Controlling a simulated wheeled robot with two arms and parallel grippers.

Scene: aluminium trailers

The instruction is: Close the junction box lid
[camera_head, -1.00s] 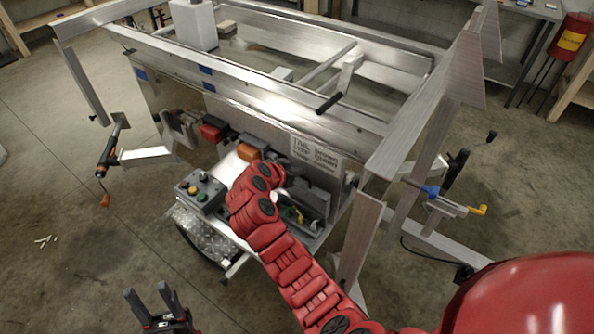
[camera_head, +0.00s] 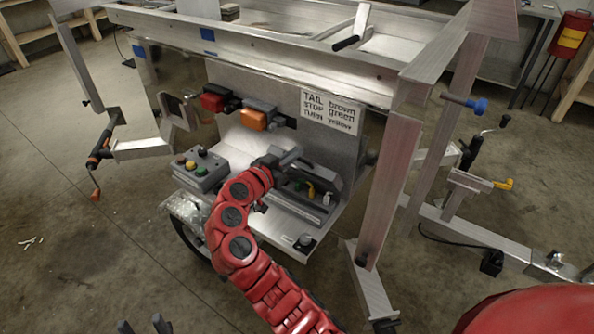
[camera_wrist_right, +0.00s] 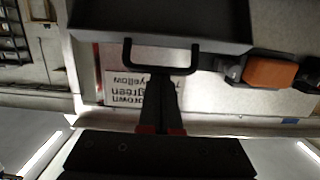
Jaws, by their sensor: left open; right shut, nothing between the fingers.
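The grey junction box (camera_head: 295,207) sits on the trailer's rear shelf, with yellow and green parts showing inside. Its dark grey lid (camera_head: 322,175) is raised at the back of the box, so the box is open. My right gripper (camera_head: 290,157) is shut and empty at the lid's upper left. In the right wrist view, my right gripper (camera_wrist_right: 160,82) points at a dark U-shaped bar (camera_wrist_right: 160,69) in front of a grey panel (camera_wrist_right: 160,18), seemingly the lid. I cannot tell whether they touch. My left gripper (camera_head: 144,326) is open and empty at the bottom edge, mostly cut off.
A grey control box (camera_head: 200,172) with coloured buttons stands left of the junction box. Red (camera_head: 214,98) and orange (camera_head: 255,118) lamps and a wiring label (camera_head: 330,112) are on the panel behind. An aluminium upright (camera_head: 385,190) stands to the right.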

